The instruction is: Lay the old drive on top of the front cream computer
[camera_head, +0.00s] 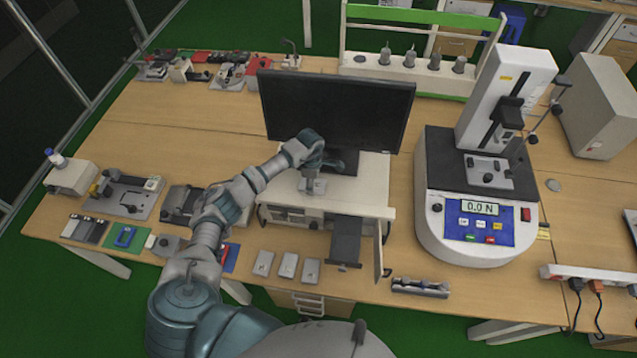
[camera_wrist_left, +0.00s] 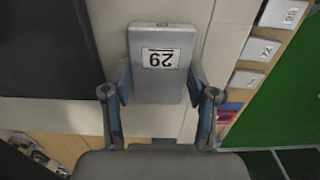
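The old drive (camera_wrist_left: 162,65) is a grey block with a white number label that appears upside down in the left wrist view. My left gripper (camera_wrist_left: 160,88) has a finger against each long side of it and is shut on it. In the head view the gripper (camera_head: 312,168) is over the front cream computer (camera_head: 278,190), with the drive (camera_head: 313,186) just below it, at or near the lid; a gap cannot be made out. The computer's dark bay tray (camera_head: 345,240) is pulled out and its small door stands open. My right gripper is not in view.
A black monitor (camera_head: 335,108) stands close behind the gripper. Three grey drives (camera_head: 287,265) lie on the table in front of the computer. A force tester (camera_head: 478,205) stands to the right, and several fixtures (camera_head: 128,197) fill the left side.

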